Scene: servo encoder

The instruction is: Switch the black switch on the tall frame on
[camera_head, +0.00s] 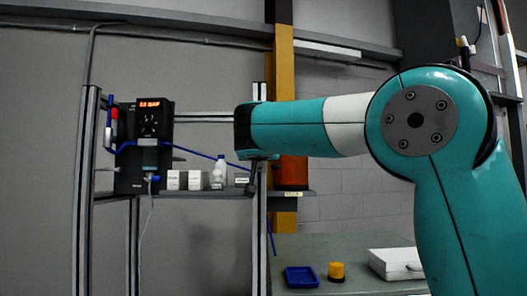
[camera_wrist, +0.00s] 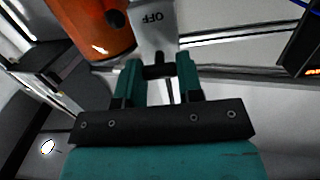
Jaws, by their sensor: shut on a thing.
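In the wrist view the teal fingers of my gripper (camera_wrist: 160,78) are closed about a small black switch (camera_wrist: 157,72). The switch is on a grey plate (camera_wrist: 153,36) whose "OFF" lettering appears upside down. Only part of the switch shows between the fingers, and I cannot tell its position for certain. In the head view my teal arm reaches left to the tall metal frame (camera_head: 259,225). My arm covers the switch there, and the gripper is mostly hidden.
An orange cylinder (camera_wrist: 95,25) stands close beside the plate; it also shows on the shelf in the head view (camera_head: 290,172). A black device with a red display (camera_head: 152,120), small white boxes (camera_head: 197,181) and a bottle (camera_head: 219,172) are left. A blue tray (camera_head: 301,277) lies below.

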